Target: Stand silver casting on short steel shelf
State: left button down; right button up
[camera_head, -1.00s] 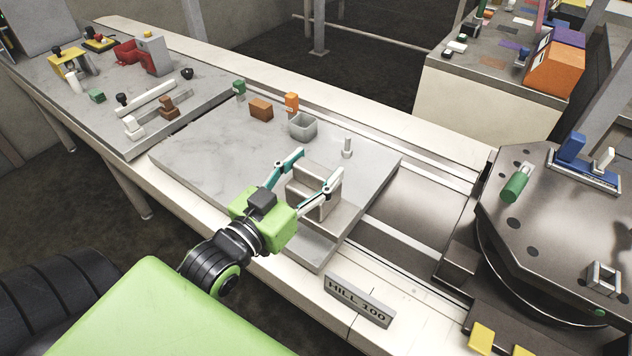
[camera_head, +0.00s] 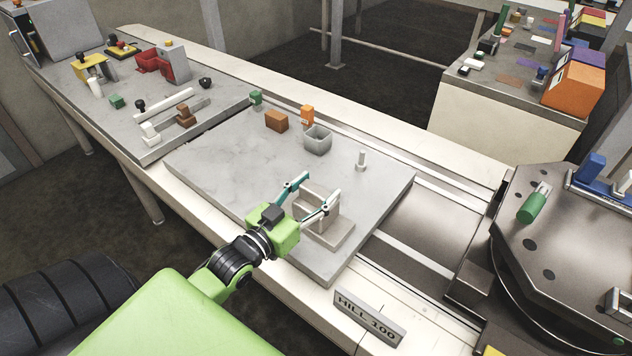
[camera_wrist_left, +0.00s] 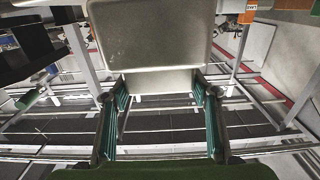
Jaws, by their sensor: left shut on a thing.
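The silver casting (camera_head: 317,214) is a pale grey, blocky piece with an upright plate and a flat foot. It is at the front right of the grey marbled slab (camera_head: 225,165). My left gripper (camera_head: 310,188) is shut on its upright part. The casting also fills the top middle of the left wrist view (camera_wrist_left: 150,35), between the fingers (camera_wrist_left: 160,92). I cannot tell whether it touches the slab. A low grey ledge (camera_head: 205,117) on the left table may be the short steel shelf; I cannot be sure. My right gripper is not in view.
A grey open box (camera_head: 318,141), an orange block (camera_head: 307,115), a brown block (camera_head: 276,121) and a small post (camera_head: 361,161) stand on the slab. The slab's left part is clear.

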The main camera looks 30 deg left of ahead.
pick_arm(q)
jog(key=shift+r, duration=0.15)
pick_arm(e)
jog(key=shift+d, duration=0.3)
pick_arm(q)
jog(key=c, duration=0.8)
grip_release()
jog(key=shift+f, duration=0.2)
jog(key=shift+c, duration=0.2)
jog(key=shift+s, duration=0.1)
jog(key=s+b, duration=0.1)
jog(key=s, duration=1.1)
jog(key=shift+a, duration=0.45)
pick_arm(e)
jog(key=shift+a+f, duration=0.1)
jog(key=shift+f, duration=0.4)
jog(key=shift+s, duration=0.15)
